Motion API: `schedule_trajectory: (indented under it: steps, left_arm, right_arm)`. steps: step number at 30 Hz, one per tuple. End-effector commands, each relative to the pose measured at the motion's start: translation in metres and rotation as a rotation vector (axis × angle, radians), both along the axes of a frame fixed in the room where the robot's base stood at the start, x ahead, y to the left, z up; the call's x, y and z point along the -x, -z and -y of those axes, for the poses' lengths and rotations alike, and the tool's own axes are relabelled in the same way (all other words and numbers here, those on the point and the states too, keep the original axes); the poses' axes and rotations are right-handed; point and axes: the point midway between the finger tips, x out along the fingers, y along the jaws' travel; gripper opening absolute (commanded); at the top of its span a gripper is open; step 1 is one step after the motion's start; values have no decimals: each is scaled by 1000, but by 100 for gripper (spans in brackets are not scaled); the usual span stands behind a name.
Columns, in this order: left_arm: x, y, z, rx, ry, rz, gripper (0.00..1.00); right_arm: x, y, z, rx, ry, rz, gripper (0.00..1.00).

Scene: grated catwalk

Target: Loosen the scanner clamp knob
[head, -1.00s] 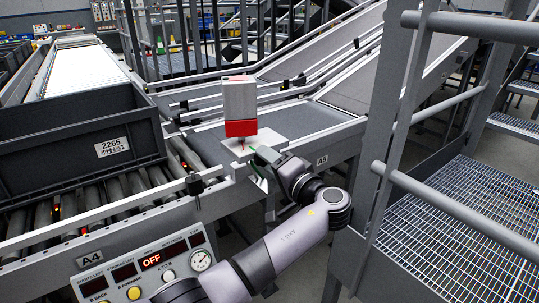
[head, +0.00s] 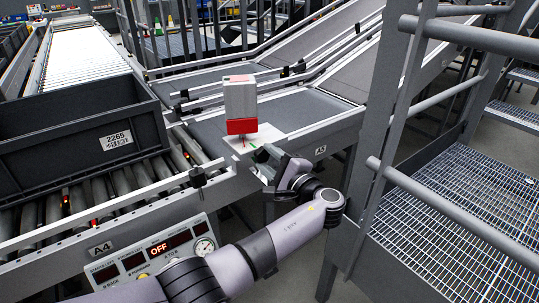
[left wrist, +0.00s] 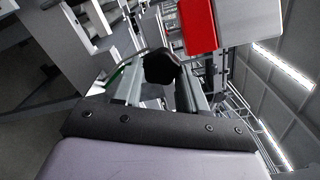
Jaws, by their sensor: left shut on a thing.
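The scanner (head: 240,103) is a light grey box with a red lower part, upright above a white plate (head: 252,139) at the conveyor's side rail. In the left wrist view its red part (left wrist: 198,26) shows at the top. The clamp knob is a black lobed knob (left wrist: 161,66), in the middle of the left wrist view. My left gripper (head: 264,157) is at the plate's near edge, below the scanner. Its fingers (left wrist: 160,92) are shut on the knob, one on each side. In the head view the gripper mostly hides the knob. My right gripper is not in view.
A dark crate (head: 70,133) labelled 2265 sits on the roller conveyor at left. A control panel (head: 150,253) reading OFF is at the lower left. A grey railing (head: 460,30) and grated walkway (head: 450,215) are close on the right.

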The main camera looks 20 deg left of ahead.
Motion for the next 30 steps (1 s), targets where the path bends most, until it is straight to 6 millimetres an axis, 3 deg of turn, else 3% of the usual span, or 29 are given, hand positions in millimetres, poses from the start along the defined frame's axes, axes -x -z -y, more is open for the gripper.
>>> schedule_trajectory:
  steps: [22, 23, 24, 30]
  left_arm:
    - [0, 0, 1, -51, 4, -65, 11]
    - [0, 0, 1, -51, 4, -65, 52]
    - [0, 0, 1, -51, 4, -65, 64]
    - [0, 0, 1, -50, 2, -65, 66]
  right_arm:
    - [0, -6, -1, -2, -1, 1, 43]
    - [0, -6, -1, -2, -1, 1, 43]
    - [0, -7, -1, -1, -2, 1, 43]
    - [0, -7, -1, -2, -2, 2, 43]
